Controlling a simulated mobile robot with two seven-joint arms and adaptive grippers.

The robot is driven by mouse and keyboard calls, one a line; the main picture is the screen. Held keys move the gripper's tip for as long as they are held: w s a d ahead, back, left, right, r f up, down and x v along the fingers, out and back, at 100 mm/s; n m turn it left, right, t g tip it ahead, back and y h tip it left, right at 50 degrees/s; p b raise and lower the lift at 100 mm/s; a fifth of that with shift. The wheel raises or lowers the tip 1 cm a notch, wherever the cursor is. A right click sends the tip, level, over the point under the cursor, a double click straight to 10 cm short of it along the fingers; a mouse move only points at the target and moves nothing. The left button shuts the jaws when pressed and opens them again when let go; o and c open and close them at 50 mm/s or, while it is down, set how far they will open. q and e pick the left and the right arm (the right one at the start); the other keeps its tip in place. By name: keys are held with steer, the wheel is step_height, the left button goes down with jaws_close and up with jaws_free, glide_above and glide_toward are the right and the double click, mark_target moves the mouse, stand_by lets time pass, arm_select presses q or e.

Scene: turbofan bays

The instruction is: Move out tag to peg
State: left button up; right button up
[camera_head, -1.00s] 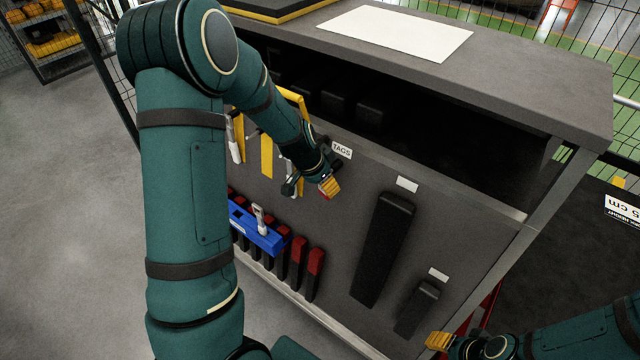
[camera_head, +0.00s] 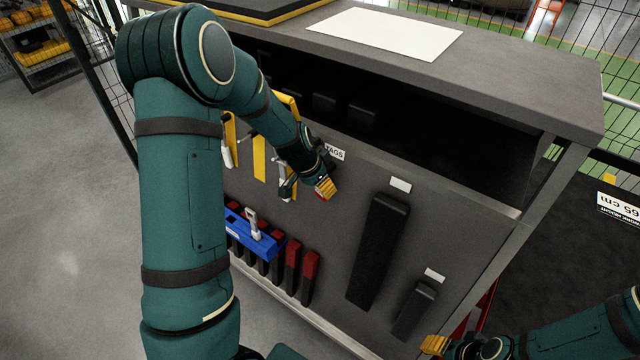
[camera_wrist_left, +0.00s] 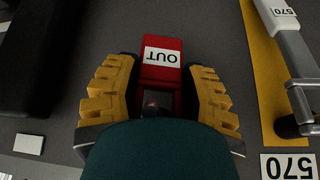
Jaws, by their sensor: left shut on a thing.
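In the left wrist view my left gripper (camera_wrist_left: 160,100) has its yellow fingers on both sides of a red tag (camera_wrist_left: 161,72) with a white OUT label, and it is shut on it. In the head view this gripper (camera_head: 325,188) is in front of the grey panel, just below the TAGS label (camera_head: 334,153). The tag is mostly hidden by the gripper there. I cannot make out the peg for the tag clearly in either view. My right gripper (camera_head: 434,345) shows only partly at the bottom right of the head view, and its opening is not clear.
A blue holder (camera_head: 252,237) and several red-topped black tools (camera_head: 310,264) are on the lower panel. A large black holder (camera_head: 378,250) and a smaller one (camera_head: 414,308) are to the right. Yellow tools (camera_head: 260,158) hang left of the gripper. A white sheet (camera_head: 385,33) lies on the bench top.

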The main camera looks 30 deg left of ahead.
arm_select(q)
steer(key=o, duration=1.1)
steer(key=shift+w, duration=0.1)
steer(key=shift+r, duration=0.15)
steer(key=shift+a+r, duration=0.1)
steer(key=shift+r, duration=0.1)
steer(key=v, duration=1.1)
